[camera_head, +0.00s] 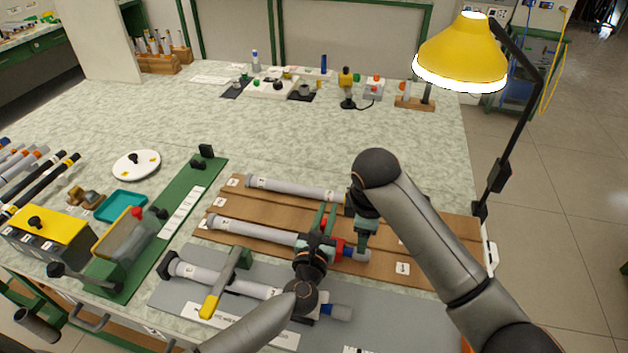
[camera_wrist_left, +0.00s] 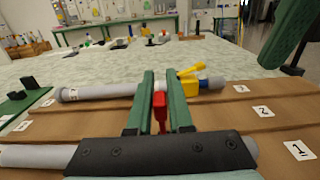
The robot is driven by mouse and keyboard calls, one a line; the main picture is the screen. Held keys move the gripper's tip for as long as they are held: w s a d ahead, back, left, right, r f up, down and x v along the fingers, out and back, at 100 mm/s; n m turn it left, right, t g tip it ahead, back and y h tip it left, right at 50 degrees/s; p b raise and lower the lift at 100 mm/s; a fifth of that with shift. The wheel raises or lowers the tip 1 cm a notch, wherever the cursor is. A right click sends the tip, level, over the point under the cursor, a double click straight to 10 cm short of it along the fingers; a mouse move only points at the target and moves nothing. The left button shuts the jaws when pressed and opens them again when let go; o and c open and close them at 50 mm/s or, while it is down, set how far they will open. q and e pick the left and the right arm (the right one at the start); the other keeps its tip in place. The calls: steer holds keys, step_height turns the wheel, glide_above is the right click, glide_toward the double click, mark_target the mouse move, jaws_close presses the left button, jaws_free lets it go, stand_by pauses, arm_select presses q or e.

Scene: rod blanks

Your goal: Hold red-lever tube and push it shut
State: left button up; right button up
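The red-lever tube (camera_head: 255,230) is a grey tube lying on the brown grooved board (camera_head: 440,232), with a red block (camera_head: 343,246) and a blue piece near its right end. Its red lever (camera_wrist_left: 159,104) stands up between my left gripper's green fingers (camera_wrist_left: 162,100), which are close together with the lever filling the narrow gap. In the head view my left gripper (camera_head: 324,216) covers part of the tube. My right gripper (camera_head: 364,236) points down by the tube's right end. Its fingers overlap, so their opening is hidden. One green finger also shows at upper right in the left wrist view.
A tube with a yellow lever (camera_wrist_left: 188,73) lies behind. Another grey tube (camera_head: 200,274) lies in front on the grey mat (camera_head: 400,325), with a green-and-yellow tool (camera_head: 222,282) across it. A yellow lamp (camera_head: 462,52) stands at right. The middle of the table is clear.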

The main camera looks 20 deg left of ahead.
arm_select(q)
steer(key=o, duration=0.4)
